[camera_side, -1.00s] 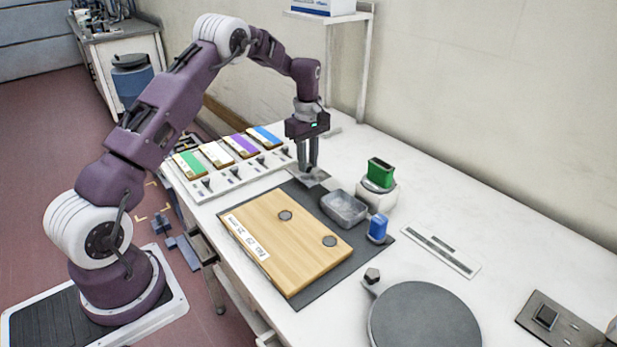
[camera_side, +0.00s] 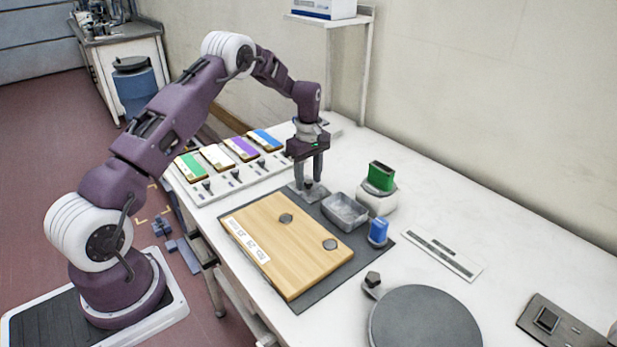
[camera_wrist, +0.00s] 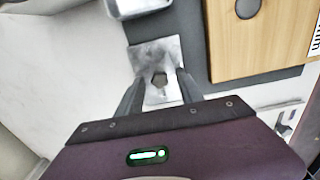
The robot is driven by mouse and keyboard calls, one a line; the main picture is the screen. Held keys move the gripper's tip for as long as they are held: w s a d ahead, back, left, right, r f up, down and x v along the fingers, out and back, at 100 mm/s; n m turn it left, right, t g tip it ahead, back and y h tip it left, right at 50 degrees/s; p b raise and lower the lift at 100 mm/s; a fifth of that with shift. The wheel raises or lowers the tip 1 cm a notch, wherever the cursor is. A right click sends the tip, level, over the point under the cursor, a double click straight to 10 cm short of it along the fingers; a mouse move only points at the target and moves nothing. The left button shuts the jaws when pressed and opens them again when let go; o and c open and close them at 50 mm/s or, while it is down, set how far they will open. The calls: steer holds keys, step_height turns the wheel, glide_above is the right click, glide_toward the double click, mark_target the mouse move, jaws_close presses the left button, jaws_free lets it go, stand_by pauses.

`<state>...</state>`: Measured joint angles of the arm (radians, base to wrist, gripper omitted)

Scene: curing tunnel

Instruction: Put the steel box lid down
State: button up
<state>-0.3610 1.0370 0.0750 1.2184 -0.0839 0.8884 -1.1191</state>
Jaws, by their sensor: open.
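The steel box lid (camera_side: 298,191) lies flat at the back edge of the dark mat, partly over the white table. In the wrist view the lid (camera_wrist: 150,53) shows as a grey plate with a dark knob (camera_wrist: 159,79). My gripper (camera_side: 309,178) is just above the lid, fingers pointing down. In the wrist view my gripper (camera_wrist: 160,77) is open, with one finger on each side of the knob and gaps between. The open steel box (camera_side: 345,211) stands beside the lid, to its right, and shows at the top of the wrist view (camera_wrist: 138,8).
A wooden board (camera_side: 285,245) with two dark discs lies on the dark mat (camera_side: 318,290). A rack of coloured cards (camera_side: 228,180) is left of my gripper.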

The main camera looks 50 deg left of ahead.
mark_target(309, 182)
step_height(309, 182, up, 13)
steer(key=s+d+r+m+t, duration=0.2)
steer(key=s+d+r+m, duration=0.35)
steer(key=d+r, duration=0.4)
steer(key=s+d+r+m+t, duration=0.1)
steer(key=s+d+r+m, duration=0.1)
steer(key=s+d+r, duration=0.3)
steer(key=s+r+m, duration=0.2)
steer(key=s, duration=0.4)
steer(key=s+d+f+m+t, duration=0.1)
steer(key=s+m, duration=0.3)
steer(key=s, duration=0.5)
steer(key=s+d+f+m+t, duration=0.1)
steer(key=s+d+m, duration=0.3)
steer(key=s, duration=0.5)
steer(key=shift+d+f+t, duration=0.3)
steer(key=shift+d+f, duration=0.05)
steer(key=shift+f, duration=0.4)
